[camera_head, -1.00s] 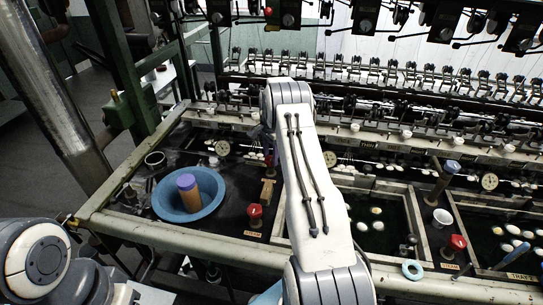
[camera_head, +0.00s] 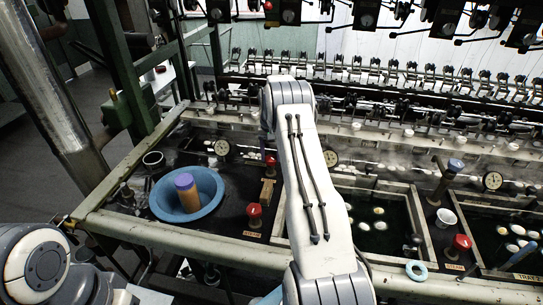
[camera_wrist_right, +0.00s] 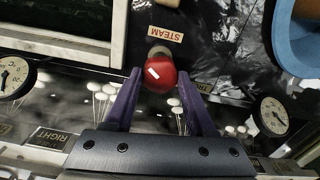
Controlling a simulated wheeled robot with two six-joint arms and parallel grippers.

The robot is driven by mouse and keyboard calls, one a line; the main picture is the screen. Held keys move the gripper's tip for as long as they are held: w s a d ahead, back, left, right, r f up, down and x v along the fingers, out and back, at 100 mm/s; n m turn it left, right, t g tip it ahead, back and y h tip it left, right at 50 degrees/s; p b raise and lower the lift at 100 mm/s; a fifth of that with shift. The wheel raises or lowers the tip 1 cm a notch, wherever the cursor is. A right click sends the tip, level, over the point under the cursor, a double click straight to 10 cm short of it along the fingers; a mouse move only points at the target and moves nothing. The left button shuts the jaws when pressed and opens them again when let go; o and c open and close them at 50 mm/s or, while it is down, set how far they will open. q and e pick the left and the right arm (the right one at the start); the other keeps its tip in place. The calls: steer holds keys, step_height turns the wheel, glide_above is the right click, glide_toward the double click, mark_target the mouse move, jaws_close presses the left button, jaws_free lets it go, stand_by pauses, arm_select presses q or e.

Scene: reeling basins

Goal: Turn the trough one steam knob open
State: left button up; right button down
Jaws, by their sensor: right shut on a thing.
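My right gripper (camera_wrist_right: 160,76), with purple fingers, is shut on a red round knob (camera_wrist_right: 161,75) in the right wrist view. One finger is on each side of it. A STEAM label (camera_wrist_right: 165,33) lies just above the knob in that picture. In the head view my right arm reaches over the basins and hides most of the gripper. There, a red knob (camera_head: 254,211) with a STEAM label (camera_head: 252,234) stands between the blue basin and the trough (camera_head: 340,226). I cannot tell how far the held knob is turned. My left gripper is out of view.
Round gauges (camera_head: 222,147) line the back.

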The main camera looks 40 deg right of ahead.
mark_target(271, 158)
steer(key=n, duration=0.6)
steer(key=shift+w+r, duration=0.15)
steer(key=shift+r, duration=0.05)
steer(key=shift+n, duration=0.3)
steer(key=shift+c, duration=2.3)
jaws_free()
steer(key=shift+d, duration=0.1)
steer(key=shift+o, duration=1.2)
steer(key=shift+f, duration=0.1)
steer(key=shift+r+b, duration=0.4)
steer(key=shift+r, duration=0.15)
step_height(271, 158, up, 9)
steer(key=b, duration=0.1)
steer(key=shift+r, duration=0.2)
